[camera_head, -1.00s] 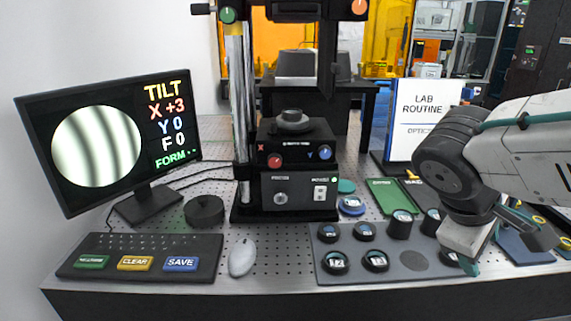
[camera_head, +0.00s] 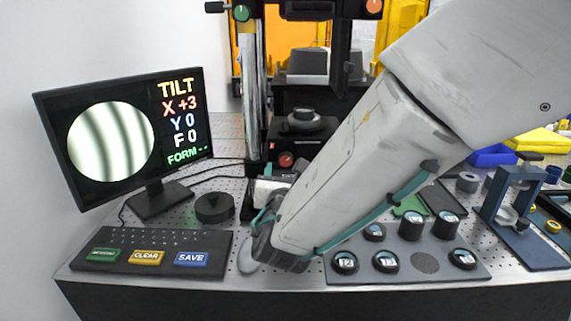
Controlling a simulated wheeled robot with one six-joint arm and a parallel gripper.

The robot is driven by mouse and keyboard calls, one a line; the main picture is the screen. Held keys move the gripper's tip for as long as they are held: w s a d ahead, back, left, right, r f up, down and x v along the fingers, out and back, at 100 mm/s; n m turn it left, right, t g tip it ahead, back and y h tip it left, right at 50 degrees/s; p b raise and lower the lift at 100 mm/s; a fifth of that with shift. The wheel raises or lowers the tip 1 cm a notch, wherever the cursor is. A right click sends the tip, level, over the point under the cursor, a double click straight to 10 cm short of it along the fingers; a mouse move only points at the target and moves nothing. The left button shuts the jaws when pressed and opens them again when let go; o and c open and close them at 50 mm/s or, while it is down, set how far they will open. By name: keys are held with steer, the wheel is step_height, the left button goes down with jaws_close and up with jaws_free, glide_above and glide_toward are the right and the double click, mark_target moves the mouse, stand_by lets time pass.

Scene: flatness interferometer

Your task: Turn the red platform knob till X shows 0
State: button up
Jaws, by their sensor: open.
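The red platform knob (camera_head: 286,160) shows on the front of the dark interferometer platform, just above my gripper. My gripper (camera_head: 283,178) is in front of the instrument, below and close to the knob. It is open, but its fingertips are largely hidden and I cannot see whether they touch anything. The monitor (camera_head: 124,138) reads TILT, X +3, Y 0, F 0 and FORM with dashes. Its round picture shows curved, near-vertical dark fringes. My arm hides the right part of the platform front.
A dark keyboard (camera_head: 152,236) with coloured keys, a grey mouse (camera_head: 248,256) and a black round puck (camera_head: 214,208) lie at left. A grey tray (camera_head: 345,275) with several round pieces lies at right. A blue stand (camera_head: 516,205) is farther right. The instrument's column (camera_head: 249,95) rises behind.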

mark_target(285, 161)
steer(key=shift+w+d, duration=0.1)
steer(key=shift+w, duration=2.3)
steer(key=c, duration=1)
steer(key=shift+n, duration=3.4)
steer(key=o, duration=1)
